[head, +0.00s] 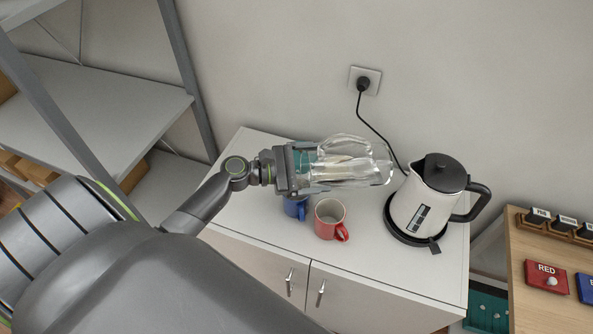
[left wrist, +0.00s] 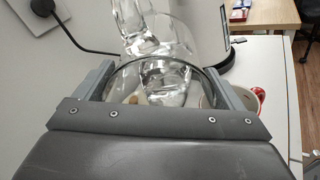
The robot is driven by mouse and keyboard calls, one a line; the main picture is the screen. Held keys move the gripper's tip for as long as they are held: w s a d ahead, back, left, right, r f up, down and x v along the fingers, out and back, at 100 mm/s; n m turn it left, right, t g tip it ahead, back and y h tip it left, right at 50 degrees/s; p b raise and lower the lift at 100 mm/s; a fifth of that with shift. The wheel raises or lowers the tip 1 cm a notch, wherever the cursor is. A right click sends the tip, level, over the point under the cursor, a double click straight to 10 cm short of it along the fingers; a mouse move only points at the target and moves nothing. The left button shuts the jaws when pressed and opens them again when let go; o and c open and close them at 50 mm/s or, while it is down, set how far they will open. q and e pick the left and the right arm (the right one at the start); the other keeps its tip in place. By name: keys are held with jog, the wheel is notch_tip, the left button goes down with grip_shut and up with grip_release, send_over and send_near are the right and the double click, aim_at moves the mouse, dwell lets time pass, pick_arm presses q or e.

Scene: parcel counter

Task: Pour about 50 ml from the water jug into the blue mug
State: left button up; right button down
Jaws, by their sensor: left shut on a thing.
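The clear water jug (head: 352,168) is held by my left gripper (head: 312,167) above the white cabinet top. The jug lies tilted nearly on its side, with its mouth end toward the right. In the left wrist view the jug (left wrist: 165,75) sits between the two fingers of the left gripper (left wrist: 155,90). The blue mug (head: 295,208) stands on the cabinet below the gripper and is partly hidden by it. I cannot tell whether water is leaving the jug. My right gripper is not in view.
A red mug (head: 330,219) stands beside the blue one. A white kettle (head: 425,200) with a black lid stands to the right, its cord running to a wall socket (head: 365,80). The cabinet top (head: 250,150) is clear at the back left. A metal shelf (head: 110,105) stands at left.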

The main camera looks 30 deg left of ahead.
aim_at(333, 162)
pick_arm(q)
jog(key=shift+r+b, duration=0.25)
jog(key=shift+b, duration=0.15)
dwell(1.6)
jog(key=shift+r, duration=0.1)
jog(key=w+d+g+y+p, duration=0.2)
jog(key=p, duration=1)
jog(key=shift+w+d+r+g+y+p, duration=0.1)
jog(key=shift+w+d+g+y+p, duration=0.2)
jog(key=shift+d+p, duration=0.1)
jog(key=shift+f, duration=0.2)
jog(key=shift+w+d+r+g, duration=0.1)
jog(key=shift+r+g, duration=0.3)
